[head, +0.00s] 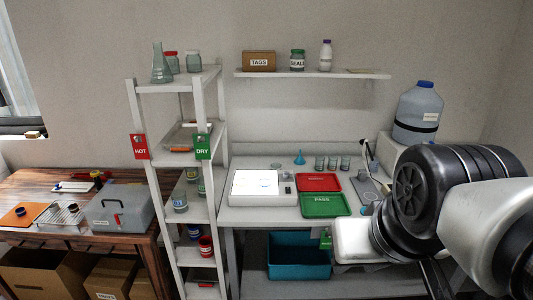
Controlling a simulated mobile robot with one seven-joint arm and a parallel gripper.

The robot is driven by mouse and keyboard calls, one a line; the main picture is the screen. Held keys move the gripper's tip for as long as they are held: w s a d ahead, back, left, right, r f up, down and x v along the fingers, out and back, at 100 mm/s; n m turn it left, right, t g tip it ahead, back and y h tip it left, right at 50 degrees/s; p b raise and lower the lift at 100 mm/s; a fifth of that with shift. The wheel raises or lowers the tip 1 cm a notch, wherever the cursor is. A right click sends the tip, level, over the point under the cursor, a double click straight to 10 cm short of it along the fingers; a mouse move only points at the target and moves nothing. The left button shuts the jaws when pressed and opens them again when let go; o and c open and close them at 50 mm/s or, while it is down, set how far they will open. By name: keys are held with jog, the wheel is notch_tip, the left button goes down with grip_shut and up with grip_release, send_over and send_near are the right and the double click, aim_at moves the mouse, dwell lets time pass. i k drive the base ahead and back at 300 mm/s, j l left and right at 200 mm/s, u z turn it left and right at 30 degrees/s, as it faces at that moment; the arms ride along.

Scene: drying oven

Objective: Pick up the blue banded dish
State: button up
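I cannot make out for sure which thing is the blue banded dish. Small candidates are a blue item (73,208) on the wire rack on the wooden table, a dark blue item (20,211) on an orange mat, and a dark blue container (194,231) on the shelf unit. My arm fills the right side. A dark part, seemingly my gripper (437,279), shows at the lower right, far from all three. Its fingers are not clear, and I see nothing held.
The shelf unit (206,178) with HOT and DRY tags stands between the wooden table (130,182) and the white bench (262,214). The bench holds a lit white device (262,186), a red tray (318,182) and a green tray (325,204). A teal bin (298,258) is below.

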aim_at(262, 180)
jog(key=i+j, duration=0.2)
jog(key=i, duration=0.2)
jog(key=i+j, duration=0.15)
jog(key=i, duration=0.3)
jog(key=i+j, duration=0.2)
jog(key=i, duration=0.2)
jog(key=i+j, duration=0.2)
jog(key=i, duration=0.25)
